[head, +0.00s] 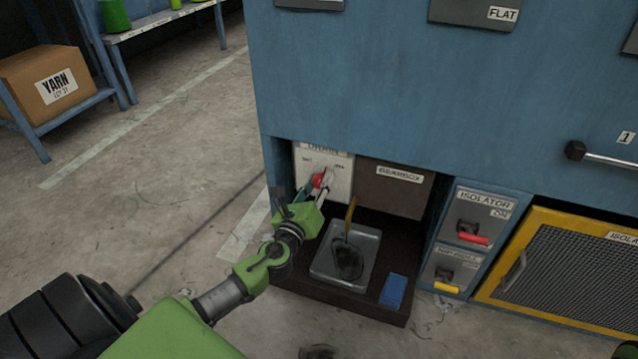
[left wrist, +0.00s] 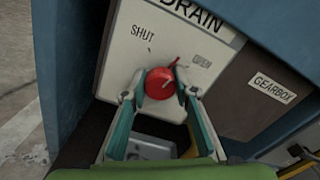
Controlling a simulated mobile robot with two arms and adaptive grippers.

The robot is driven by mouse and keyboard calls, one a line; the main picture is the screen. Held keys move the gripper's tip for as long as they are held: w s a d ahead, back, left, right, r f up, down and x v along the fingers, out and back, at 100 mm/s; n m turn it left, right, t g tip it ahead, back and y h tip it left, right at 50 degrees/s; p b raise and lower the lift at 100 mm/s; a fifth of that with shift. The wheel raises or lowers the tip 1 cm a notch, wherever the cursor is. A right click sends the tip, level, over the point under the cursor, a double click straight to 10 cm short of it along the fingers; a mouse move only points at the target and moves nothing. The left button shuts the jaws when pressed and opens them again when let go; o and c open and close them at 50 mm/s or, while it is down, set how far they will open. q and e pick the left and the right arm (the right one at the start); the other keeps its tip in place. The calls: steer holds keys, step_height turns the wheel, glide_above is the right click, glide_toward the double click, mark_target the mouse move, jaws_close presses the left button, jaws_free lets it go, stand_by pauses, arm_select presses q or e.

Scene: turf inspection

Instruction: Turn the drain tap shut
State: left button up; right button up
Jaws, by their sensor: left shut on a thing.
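The drain tap is a red round knob (left wrist: 160,84) on a pale plate (left wrist: 150,40) marked DRAIN, with SHUT at upper left and OPEN at upper right. A thin red pointer on the knob reaches up and right, towards OPEN. My left gripper (left wrist: 160,90) has one teal-sided finger on each side of the knob and is shut on it. In the head view the red tap (head: 318,179) shows small at the tip of my left gripper (head: 311,187), which partly covers the plate.
Below the plate, a dark ledge holds a grey metal tray (head: 325,272) with a dark patch and a yellow-brown strip above it, and a blue block (head: 393,291). A brown GEARBOX panel (head: 390,190) adjoins the plate. Isolator switches (head: 473,232) stand further right.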

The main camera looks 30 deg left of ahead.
arm_select(q)
steer(key=n, duration=0.6)
steer(key=shift+n+b, duration=0.3)
steer(key=shift+b, duration=0.05)
steer(key=shift+a+n+p, duration=0.1)
steer(key=shift+n+p, duration=0.3)
steer(key=shift+n, duration=2.5)
steer(key=shift+f, duration=0.1)
steer(key=o, duration=1.1)
steer(key=v, duration=1.2)
